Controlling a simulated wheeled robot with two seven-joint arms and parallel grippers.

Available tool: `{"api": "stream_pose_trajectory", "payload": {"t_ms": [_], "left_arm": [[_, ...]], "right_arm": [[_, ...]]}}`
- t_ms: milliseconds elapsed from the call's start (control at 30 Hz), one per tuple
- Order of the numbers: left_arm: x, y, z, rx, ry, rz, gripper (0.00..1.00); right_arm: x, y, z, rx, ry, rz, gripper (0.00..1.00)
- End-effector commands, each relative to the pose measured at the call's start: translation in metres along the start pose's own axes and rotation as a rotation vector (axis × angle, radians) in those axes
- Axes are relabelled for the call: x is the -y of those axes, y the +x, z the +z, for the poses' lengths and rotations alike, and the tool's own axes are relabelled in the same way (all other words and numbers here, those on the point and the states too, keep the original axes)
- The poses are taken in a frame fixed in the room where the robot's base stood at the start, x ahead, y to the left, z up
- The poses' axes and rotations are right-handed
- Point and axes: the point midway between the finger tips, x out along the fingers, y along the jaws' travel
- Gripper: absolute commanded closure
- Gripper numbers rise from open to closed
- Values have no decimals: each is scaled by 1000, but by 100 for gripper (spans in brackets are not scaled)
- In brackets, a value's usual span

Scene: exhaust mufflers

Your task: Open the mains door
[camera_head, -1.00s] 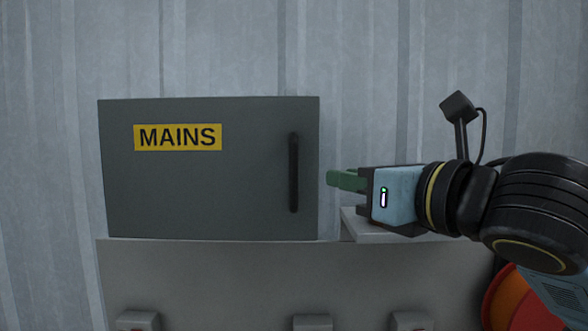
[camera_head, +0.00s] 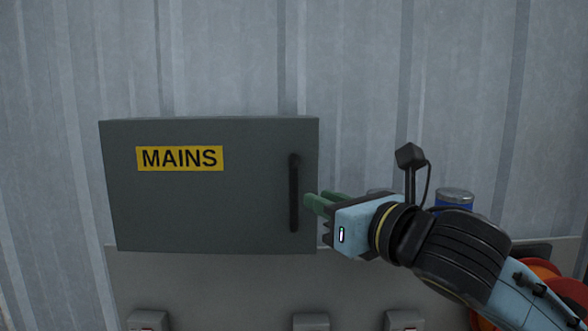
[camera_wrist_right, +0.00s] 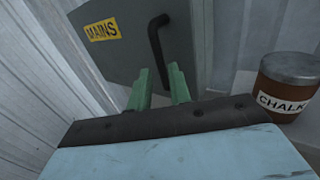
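The grey mains door (camera_head: 215,205) is shut on its box and has a yellow MAINS label. Its black vertical handle (camera_head: 294,193) is near the door's right edge. In the right wrist view the door (camera_wrist_right: 120,60) and the handle (camera_wrist_right: 156,45) lie just ahead of the fingers. My right gripper (camera_head: 313,203) points left, its green fingertips just right of the handle. In the right wrist view the right gripper (camera_wrist_right: 161,80) has a gap between its fingers and nothing between them; whether a fingertip touches the handle is unclear. My left gripper is not in view.
A brown CHALK tin (camera_wrist_right: 287,82) stands to the right in the wrist view. A blue can (camera_head: 454,200) is behind my right arm. A red-orange round object (camera_head: 540,280) is at lower right. Small switch boxes (camera_head: 311,321) sit below the door.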

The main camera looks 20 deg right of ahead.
Motion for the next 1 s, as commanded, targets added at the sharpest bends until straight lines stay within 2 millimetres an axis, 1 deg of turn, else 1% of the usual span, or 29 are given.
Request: {"api": "stream_pose_trajectory", "payload": {"t_ms": [33, 200, 400, 500, 600, 800, 1000], "left_arm": [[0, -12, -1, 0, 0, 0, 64], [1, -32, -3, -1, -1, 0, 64], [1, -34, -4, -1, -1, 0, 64], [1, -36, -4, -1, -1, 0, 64], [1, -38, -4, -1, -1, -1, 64], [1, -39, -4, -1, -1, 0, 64], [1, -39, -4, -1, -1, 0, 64]], "right_arm": [[0, 1, 4, -5, 0, 0, 80], [-2, 2, 3, -5, -4, 4, 80], [-2, 44, 0, -2, 0, 3, 80], [-3, 60, 0, -2, -1, 3, 80], [-2, 72, 0, -1, -3, 3, 80], [-2, 82, -1, -1, -6, 3, 80], [-2, 82, -1, -1, -6, 3, 80]]}}
